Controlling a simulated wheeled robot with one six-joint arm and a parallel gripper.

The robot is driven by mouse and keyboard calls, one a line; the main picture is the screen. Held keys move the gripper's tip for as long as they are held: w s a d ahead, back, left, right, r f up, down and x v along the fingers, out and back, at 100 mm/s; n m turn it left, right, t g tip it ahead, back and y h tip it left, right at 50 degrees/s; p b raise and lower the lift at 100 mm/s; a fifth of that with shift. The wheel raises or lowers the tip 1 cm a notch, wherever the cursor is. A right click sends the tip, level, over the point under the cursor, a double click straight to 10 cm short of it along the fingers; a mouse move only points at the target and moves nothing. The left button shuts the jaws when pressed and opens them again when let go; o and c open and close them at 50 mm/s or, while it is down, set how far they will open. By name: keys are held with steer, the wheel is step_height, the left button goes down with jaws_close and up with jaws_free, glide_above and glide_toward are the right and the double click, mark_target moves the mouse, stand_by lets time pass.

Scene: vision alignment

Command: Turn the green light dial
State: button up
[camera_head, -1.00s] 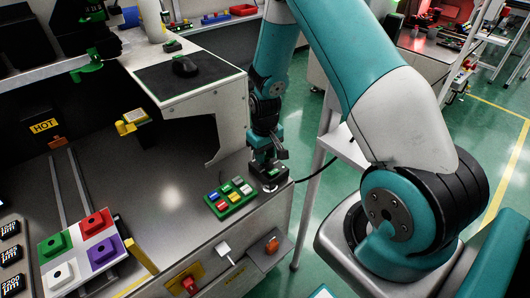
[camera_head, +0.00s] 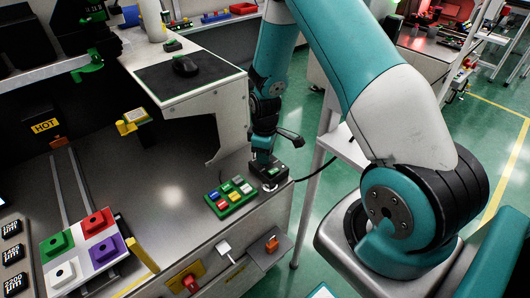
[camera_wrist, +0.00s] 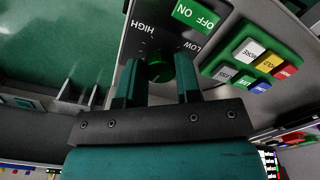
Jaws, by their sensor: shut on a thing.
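The green light dial (camera_wrist: 157,68) sits on a dark panel in the wrist view, between the HIGH and LOW labels. My gripper (camera_wrist: 159,72) has one finger on each side of the dial and is shut on it. A green ON/OFF switch (camera_wrist: 195,14) is on the same panel. In the head view my gripper (camera_head: 264,158) points down at the small control box (camera_head: 270,178) on the bench corner. The dial itself is hidden there by the gripper.
A green button pad (camera_head: 230,197) with several coloured buttons lies just left of the control box. A cable (camera_head: 315,172) runs right from the box. The bench edge is close in front.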

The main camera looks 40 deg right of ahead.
stand_by(0.4)
steer(key=o, duration=0.9)
steer(key=shift+r, duration=0.15)
step_height(320, 180, up, 17)
steer(key=shift+r, duration=0.1)
steer(key=s+a+r+y+p, duration=0.1)
steer(key=s+a+r, duration=0.35)
steer(key=a, duration=0.25)
steer(key=s+a+r+y, duration=0.1)
steer(key=s+a+r, duration=0.3)
steer(key=a+r, duration=0.25)
steer(key=s+a+r, duration=0.1)
steer(key=s+a, duration=0.2)
steer(key=s, duration=0.1)
steer(key=s+a+r+y, duration=0.1)
steer(key=s+a, duration=0.1)
steer(key=s, duration=0.3)
steer(key=s+a+r+y+p, duration=0.1)
steer(key=s+a, duration=0.2)
steer(key=s, duration=0.1)
steer(key=shift+s+a+r, duration=0.3)
steer(key=shift+a+r, duration=0.05)
steer(key=shift+r, duration=0.05)
